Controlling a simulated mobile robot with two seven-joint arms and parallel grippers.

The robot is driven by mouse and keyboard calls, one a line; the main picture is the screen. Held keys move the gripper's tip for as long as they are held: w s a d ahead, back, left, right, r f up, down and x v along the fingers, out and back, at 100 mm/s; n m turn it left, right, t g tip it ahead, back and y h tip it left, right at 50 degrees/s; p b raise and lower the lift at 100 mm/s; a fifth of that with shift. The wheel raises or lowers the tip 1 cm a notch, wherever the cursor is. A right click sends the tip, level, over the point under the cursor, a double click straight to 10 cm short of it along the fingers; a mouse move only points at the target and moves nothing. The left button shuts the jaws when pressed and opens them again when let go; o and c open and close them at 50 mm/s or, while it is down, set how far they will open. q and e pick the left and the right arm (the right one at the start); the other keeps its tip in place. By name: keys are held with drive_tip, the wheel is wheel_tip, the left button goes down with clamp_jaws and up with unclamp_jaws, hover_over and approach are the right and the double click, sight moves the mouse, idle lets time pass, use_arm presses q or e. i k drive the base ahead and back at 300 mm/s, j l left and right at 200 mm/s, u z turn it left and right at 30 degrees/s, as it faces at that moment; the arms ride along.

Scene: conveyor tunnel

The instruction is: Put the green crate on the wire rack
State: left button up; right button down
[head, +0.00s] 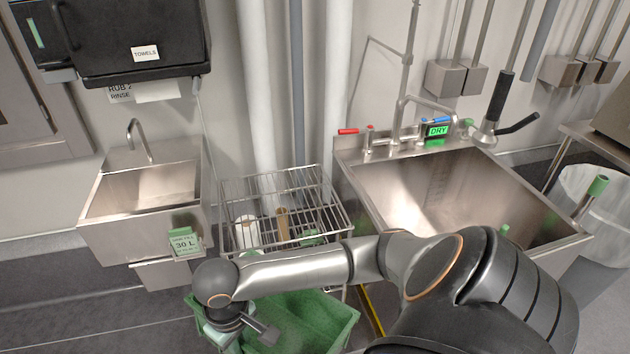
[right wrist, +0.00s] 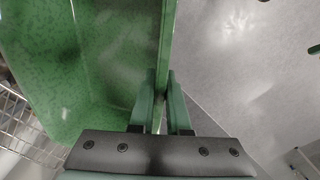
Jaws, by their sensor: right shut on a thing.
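The green crate (head: 318,308) is at the bottom centre of the head view, partly hidden behind my right arm. In the right wrist view its green wall (right wrist: 165,40) runs up between the fingers of my right gripper (right wrist: 163,90). That gripper is shut on the crate's wall. In the head view the fingertips are hidden or cut off. The wire rack (head: 262,188) stands against the wall behind the crate, and its front edge is partly covered by my forearm. My left gripper is in neither view.
The rack holds a white cylinder (head: 246,232), a brown cylinder (head: 282,222) and a small green thing (head: 311,237). A hand basin (head: 140,195) is left of it, a large steel sink (head: 470,190) right. A towel dispenser (head: 120,40) hangs at upper left.

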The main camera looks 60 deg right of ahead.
sight(290, 213)
drive_tip(key=i+z, duration=0.15)
drive_tip(key=z, duration=0.2)
drive_tip(key=i+z, duration=0.15)
drive_tip(key=z, duration=0.25)
drive_tip(key=i+j+z, duration=0.15)
drive_tip(key=z, duration=0.2)
